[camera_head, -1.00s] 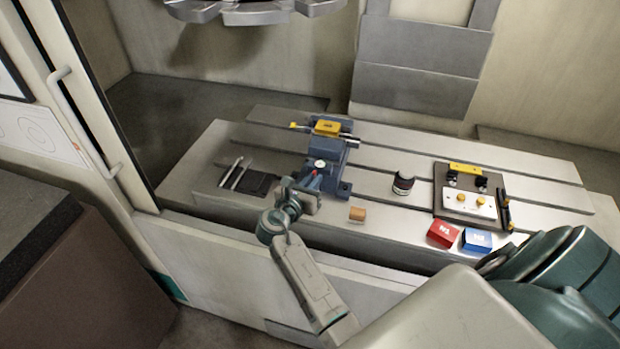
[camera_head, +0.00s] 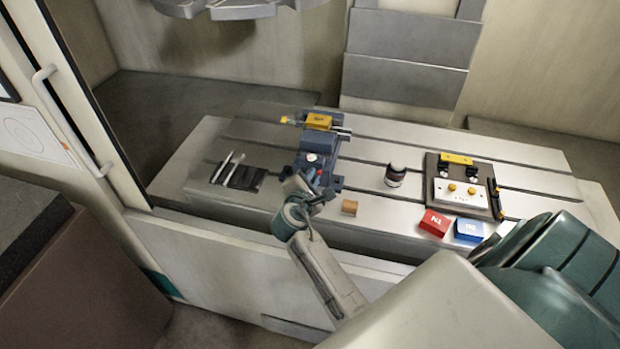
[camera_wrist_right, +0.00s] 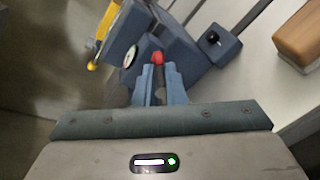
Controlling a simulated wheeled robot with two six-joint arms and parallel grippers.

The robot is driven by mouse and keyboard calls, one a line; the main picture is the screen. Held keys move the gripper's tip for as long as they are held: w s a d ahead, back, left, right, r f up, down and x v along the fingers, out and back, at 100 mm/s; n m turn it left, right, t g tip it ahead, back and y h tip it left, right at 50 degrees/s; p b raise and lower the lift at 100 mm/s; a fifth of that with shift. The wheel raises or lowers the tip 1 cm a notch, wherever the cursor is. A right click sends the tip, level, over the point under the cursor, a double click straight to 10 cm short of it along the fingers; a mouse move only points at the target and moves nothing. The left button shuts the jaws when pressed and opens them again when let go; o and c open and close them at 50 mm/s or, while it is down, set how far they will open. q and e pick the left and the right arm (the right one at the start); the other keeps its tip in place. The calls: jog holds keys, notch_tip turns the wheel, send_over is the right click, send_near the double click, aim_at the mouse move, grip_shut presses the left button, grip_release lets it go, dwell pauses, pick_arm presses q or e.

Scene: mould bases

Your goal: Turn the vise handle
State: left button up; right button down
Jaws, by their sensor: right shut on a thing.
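The blue-grey vise (camera_head: 317,150) stands on the slotted machine table, with a yellow block (camera_head: 318,121) at its far end. My right gripper (camera_head: 314,180) is at the near end of the vise. In the right wrist view its two fingers (camera_wrist_right: 160,82) are shut on the vise handle, whose red knob (camera_wrist_right: 157,57) shows just past the fingertips. The rest of the handle is hidden between the fingers. My left gripper is not in view.
The slotted table (camera_head: 385,215) also bears a wooden block (camera_head: 349,207), a dark cylinder (camera_head: 396,176), a red box (camera_head: 434,222), a blue box (camera_head: 469,230) and a fixture plate (camera_head: 435,200). Rods (camera_head: 228,167) and a black pad (camera_head: 246,177) lie left of the vise.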

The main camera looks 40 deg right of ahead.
jog(key=m+b, duration=0.2)
jog(key=f+m+t+y+b, duration=0.1)
jog(key=shift+s+d+f+m, duration=0.1)
jog(key=shift+s+d+m, duration=0.15)
jog(key=shift+m, duration=0.05)
jog(key=m+b, duration=0.1)
jog(key=b, duration=0.1)
jog(key=m+t+b, duration=0.1)
jog(key=m+b, duration=0.1)
jog(key=shift+f+t+y, duration=0.3)
jog(key=shift+f, duration=0.1)
jog(key=shift+m+b, duration=0.95)
jog(key=shift+m, duration=0.05)
jog(key=shift+t, duration=0.3)
jog(key=c, duration=1.6)
grip_release()
jog(key=shift+o, duration=0.5)
jog(key=shift+f, duration=0.1)
